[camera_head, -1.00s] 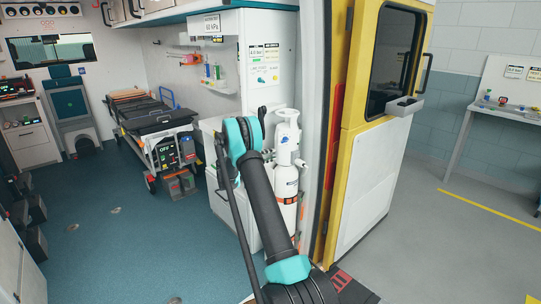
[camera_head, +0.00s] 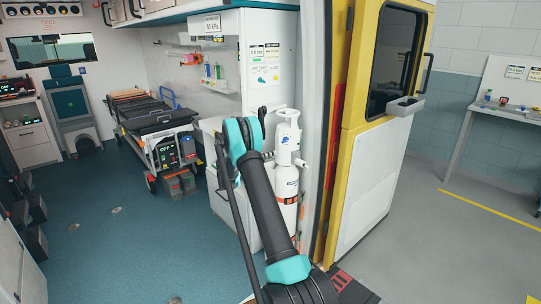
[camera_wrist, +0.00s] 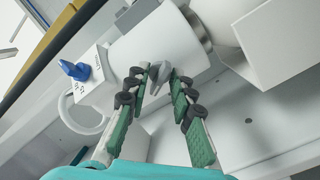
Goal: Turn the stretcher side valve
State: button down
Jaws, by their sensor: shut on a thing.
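In the wrist view, a small grey valve knob (camera_wrist: 160,72) sits on the side of a white cylindrical body (camera_wrist: 155,42). My gripper (camera_wrist: 164,78), with green pads and dark finger joints, is closed around this knob, one finger on each side. A blue knob (camera_wrist: 73,70) on a white labelled block stands to the left, apart from the fingers. In the head view, a white cylinder (camera_head: 286,180) with a valve head stands by the cabinet, partly behind my arm (camera_head: 268,190). My fingertips are hidden there.
The stretcher (camera_head: 155,125) stands inside at the left. A white cabinet (camera_head: 222,150) is beside the cylinder, and the open yellow door (camera_head: 360,135) is to its right. A kPa readout (camera_head: 211,27) hangs above. The blue floor (camera_head: 130,230) at left is mostly clear.

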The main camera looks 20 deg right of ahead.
jog(key=shift+s+m, duration=0.1)
jog(key=shift+m, duration=4)
jog(key=c, duration=1.7)
grip_release()
jog(key=shift+a, duration=0.1)
jog(key=a, duration=0.3)
jog(key=s+a, duration=0.1)
jog(key=a, duration=0.3)
jog(key=s+a, duration=0.1)
jog(key=a, duration=0.3)
jog(key=shift+s+a+r, duration=0.1)
jog(key=shift+a, duration=0.15)
